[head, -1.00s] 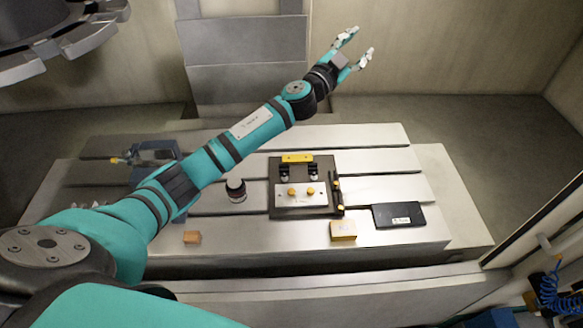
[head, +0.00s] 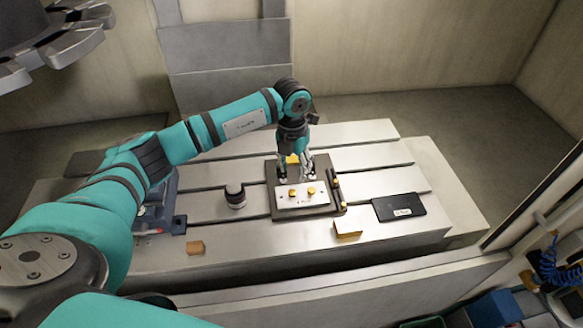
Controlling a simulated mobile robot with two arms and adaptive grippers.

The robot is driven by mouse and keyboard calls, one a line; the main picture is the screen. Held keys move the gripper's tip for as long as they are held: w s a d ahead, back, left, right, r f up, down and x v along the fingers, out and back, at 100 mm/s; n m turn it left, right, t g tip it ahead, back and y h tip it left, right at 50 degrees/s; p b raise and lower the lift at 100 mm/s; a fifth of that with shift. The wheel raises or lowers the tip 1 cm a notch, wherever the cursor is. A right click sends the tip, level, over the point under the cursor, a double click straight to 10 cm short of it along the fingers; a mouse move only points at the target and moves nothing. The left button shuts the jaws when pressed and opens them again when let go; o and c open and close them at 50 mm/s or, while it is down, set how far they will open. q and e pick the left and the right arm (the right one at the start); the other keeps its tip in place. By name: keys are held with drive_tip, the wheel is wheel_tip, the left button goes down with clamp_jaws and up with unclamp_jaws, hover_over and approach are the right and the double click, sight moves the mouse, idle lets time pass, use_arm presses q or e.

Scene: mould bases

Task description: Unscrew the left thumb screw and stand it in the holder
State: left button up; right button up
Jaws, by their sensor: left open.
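The left thumb screw (head: 292,194) is a small orange knob standing in the pale plate (head: 302,201) on the dark mould base (head: 271,205). The right thumb screw (head: 311,191) is beside it. My left gripper (head: 296,177) points down, open, just behind the two screws in the picture; the gap to them is hard to judge. Its fingers partly hide the yellow bar (head: 292,160) at the back of the base. Dark posts with orange parts (head: 336,187) line the base's right edge; I cannot tell whether they are the holder. My right gripper is out of view.
The slotted table (head: 370,155) is clear at back right.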

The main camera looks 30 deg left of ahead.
use_arm(q)
drive_tip(key=shift+s+a+f+b, duration=0.15)
drive_tip(key=shift+f+b, duration=0.2)
drive_tip(key=shift+f, duration=0.2)
wheel_tip(320, 180, down, 5)
drive_tip(key=b, duration=0.2)
drive_tip(key=shift+r+b, duration=0.2)
drive_tip(key=shift+b, duration=0.1)
drive_tip(key=m+b, duration=0.3)
drive_tip(key=m, duration=0.1)
drive_tip(key=shift+f, duration=0.15)
drive_tip(key=shift+m+b, duration=0.35)
drive_tip(key=shift+m, duration=0.65)
drive_tip(key=m+b, duration=0.2)
drive_tip(key=m, duration=0.1)
drive_tip(key=m+b, duration=0.1)
drive_tip(key=m, duration=0.2)
drive_tip(key=shift+b, duration=0.3)
drive_tip(key=m+b, duration=0.2)
drive_tip(key=m, duration=0.1)
drive_tip(key=shift+m+b, duration=0.5)
drive_tip(key=shift+m, duration=0.7)
drive_tip(key=shift+r+m, duration=0.25)
drive_tip(key=shift+m, duration=0.05)
